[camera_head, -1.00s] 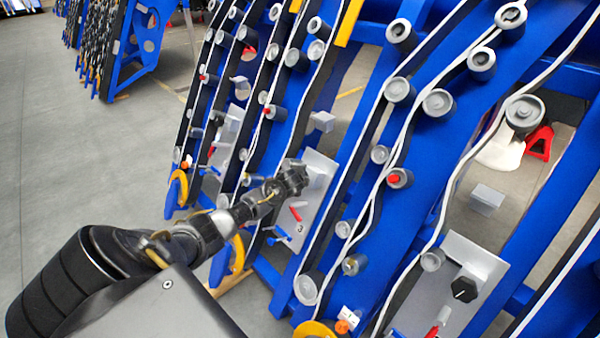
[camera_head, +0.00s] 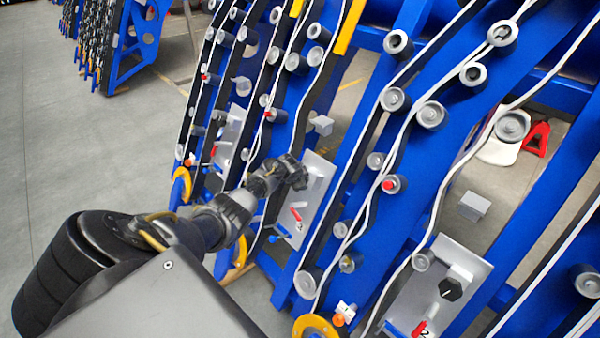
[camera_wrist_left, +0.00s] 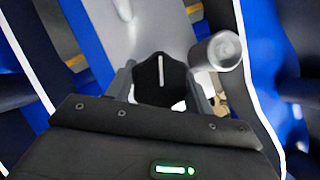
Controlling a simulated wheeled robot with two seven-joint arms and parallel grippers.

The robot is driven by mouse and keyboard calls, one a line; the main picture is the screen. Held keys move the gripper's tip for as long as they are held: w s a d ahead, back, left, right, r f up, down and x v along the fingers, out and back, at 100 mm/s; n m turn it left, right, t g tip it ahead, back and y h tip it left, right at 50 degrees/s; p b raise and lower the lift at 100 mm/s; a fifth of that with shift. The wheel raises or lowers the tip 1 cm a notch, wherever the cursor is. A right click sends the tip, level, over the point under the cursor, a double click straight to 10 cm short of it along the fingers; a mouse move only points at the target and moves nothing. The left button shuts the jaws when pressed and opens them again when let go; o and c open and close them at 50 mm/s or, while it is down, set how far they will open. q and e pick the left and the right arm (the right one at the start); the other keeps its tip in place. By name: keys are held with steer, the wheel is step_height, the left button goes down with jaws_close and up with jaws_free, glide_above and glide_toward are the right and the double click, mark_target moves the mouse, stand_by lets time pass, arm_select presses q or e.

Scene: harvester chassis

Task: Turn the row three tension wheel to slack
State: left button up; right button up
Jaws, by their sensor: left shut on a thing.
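My left gripper (camera_head: 292,173) reaches in from the left to a grey panel (camera_head: 318,192) on the blue frame. The left wrist view shows the black tension wheel (camera_wrist_left: 160,82) between the two fingers, and the gripper is shut on it. A white line on the wheel runs nearly upright in that view. In the head view the gripper hides this wheel. A red lever (camera_head: 296,214) and a blue lever (camera_head: 283,232) sit lower on the same panel; the panel's number is hard to read now. My right gripper is not in view.
A neighbouring panel (camera_head: 465,258) at the right bears a black wheel (camera_head: 451,289) and a label 2. Grey rollers and white belts run along the blue frames close around the arm. A grey roller (camera_wrist_left: 215,50) stands right beside the fingers. Open floor (camera_head: 90,180) lies at the left.

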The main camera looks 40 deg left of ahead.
arm_select(q)
steer(key=shift+f+n, duration=0.1)
steer(key=shift+n, duration=0.2)
steer(key=o, duration=1)
steer(key=shift+s+r, duration=0.1)
steer(key=shift+r, duration=0.15)
steer(key=shift+p+v, duration=1.75)
steer(key=shift+v, duration=3.45)
steer(key=shift+f, duration=0.1)
